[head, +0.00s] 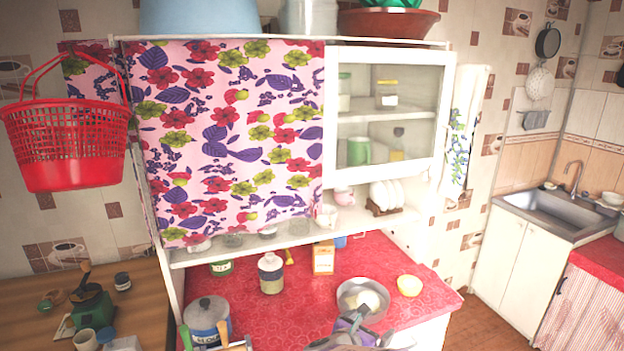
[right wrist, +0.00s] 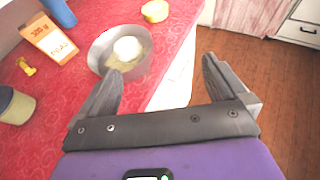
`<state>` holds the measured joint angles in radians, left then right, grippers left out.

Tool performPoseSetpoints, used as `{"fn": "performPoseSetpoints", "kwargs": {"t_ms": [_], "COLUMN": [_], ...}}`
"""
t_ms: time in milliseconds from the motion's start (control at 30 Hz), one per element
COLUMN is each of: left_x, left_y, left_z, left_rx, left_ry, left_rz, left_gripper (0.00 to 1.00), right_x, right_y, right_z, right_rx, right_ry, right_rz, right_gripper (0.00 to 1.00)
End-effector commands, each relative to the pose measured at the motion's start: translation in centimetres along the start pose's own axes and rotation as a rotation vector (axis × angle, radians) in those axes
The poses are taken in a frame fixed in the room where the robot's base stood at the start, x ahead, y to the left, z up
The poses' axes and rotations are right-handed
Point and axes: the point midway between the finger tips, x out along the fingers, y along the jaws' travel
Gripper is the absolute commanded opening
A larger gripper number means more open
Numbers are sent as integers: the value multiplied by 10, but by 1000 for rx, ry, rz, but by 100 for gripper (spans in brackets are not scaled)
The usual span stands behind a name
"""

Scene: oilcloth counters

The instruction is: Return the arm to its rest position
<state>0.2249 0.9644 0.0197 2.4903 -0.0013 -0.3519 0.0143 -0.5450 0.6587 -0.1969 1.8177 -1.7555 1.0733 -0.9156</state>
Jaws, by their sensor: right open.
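My right gripper (head: 352,322) shows at the bottom middle of the head view, in front of the red counter (head: 300,262). In the right wrist view the right gripper (right wrist: 160,80) is open, with nothing between its fingers. Its left finger overlaps the near edge of a grey bowl (right wrist: 103,52) in the picture; I cannot tell if they touch. The bowl holds a round white thing (right wrist: 127,48), which also shows in the head view (head: 367,299). My left gripper is not in view.
A cabinet with a flowered curtain (head: 230,140) rises behind. A red basket (head: 66,150) hangs left. Wooden floor (right wrist: 265,95) lies right of the counter.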

Motion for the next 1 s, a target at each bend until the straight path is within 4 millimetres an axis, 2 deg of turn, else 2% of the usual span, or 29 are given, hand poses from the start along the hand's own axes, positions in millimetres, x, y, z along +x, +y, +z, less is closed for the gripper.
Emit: {"fn": "performPoseSetpoints", "kwargs": {"t_ms": [33,267,467,567,600,700,833,900,1000], "left_x": [0,0,0,0,0,0,0,0,0], "left_y": [0,0,0,0,0,0,0,0,0], "left_z": [0,0,0,0,0,0,0,0,0], "left_rx": [0,0,0,0,0,0,0,0,0], "left_ry": [-1,1,-1,-1,-1,0,0,0,0], "left_rz": [0,0,0,0,0,0,0,0,0], "left_gripper": [46,46,46,46,46,46,46,46,46], "right_x": [6,16,11,-4,-14,-49,-92,-109,-124], "right_y": [-6,-30,-60,-81,-91,-111,-125,-130,-137], "right_z": [-17,-90,-172,-229,-256,-317,-368,-386,-403], "right_rx": [17,123,288,445,533,811,1219,1452,1764], "right_ry": [52,282,542,728,814,1016,1165,1180,1120], "right_rz": [-13,-71,-178,-290,-358,-572,-902,-1093,-1348], "right_gripper": [100,100,100,100,100,100,100,100,100]}}
